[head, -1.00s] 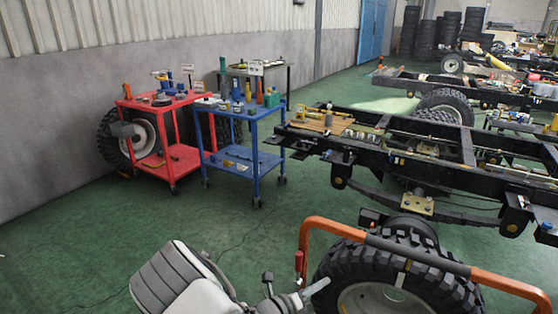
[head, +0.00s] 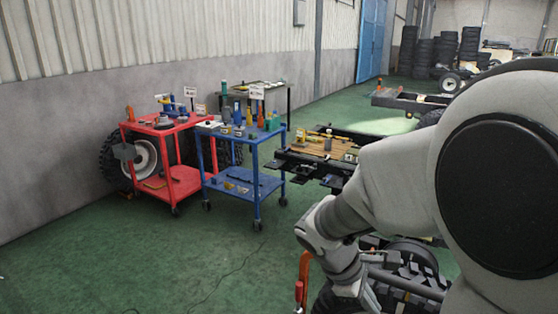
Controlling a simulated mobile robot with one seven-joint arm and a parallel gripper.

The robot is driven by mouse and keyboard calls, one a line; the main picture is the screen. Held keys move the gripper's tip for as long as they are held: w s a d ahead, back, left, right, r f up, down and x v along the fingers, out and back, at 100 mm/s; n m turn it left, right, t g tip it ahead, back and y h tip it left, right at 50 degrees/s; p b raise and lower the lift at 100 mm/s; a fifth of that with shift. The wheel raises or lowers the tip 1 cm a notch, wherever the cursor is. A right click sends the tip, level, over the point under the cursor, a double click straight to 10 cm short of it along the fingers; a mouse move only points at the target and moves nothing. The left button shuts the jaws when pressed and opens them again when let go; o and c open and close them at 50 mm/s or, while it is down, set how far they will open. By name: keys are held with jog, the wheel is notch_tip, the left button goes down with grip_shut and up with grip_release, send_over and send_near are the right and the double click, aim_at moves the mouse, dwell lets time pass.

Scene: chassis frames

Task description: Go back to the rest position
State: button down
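My pale grey arm fills the right side of the head view, with a large dark round joint cap close to the camera. Its far section bends down near the lower middle. I cannot make out my gripper or its fingers, so I cannot see whether it is open or shut or holds anything.
A red cart (head: 180,181) and a blue cart (head: 236,178) with tools stand by the left wall. Right of them is a black chassis frame (head: 300,166), largely hidden by my arm. An orange bar (head: 303,272) is low in front. Green floor at lower left is clear.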

jog(key=s+a+r+m+t+y+p, duration=0.2)
jog(key=s+r+m, duration=0.3)
jog(key=r, duration=0.3)
jog(key=s+a+r+m+t+y+p, duration=0.1)
jog(key=s+r+m+t+y, duration=0.2)
jog(key=s+r+m, duration=0.3)
notch_tip(320, 180, up, 2)
jog(key=shift+s+a+r+m+y+p, duration=0.2)
jog(key=shift+a+m+y+p, duration=0.2)
jog(key=shift+m+y, duration=0.3)
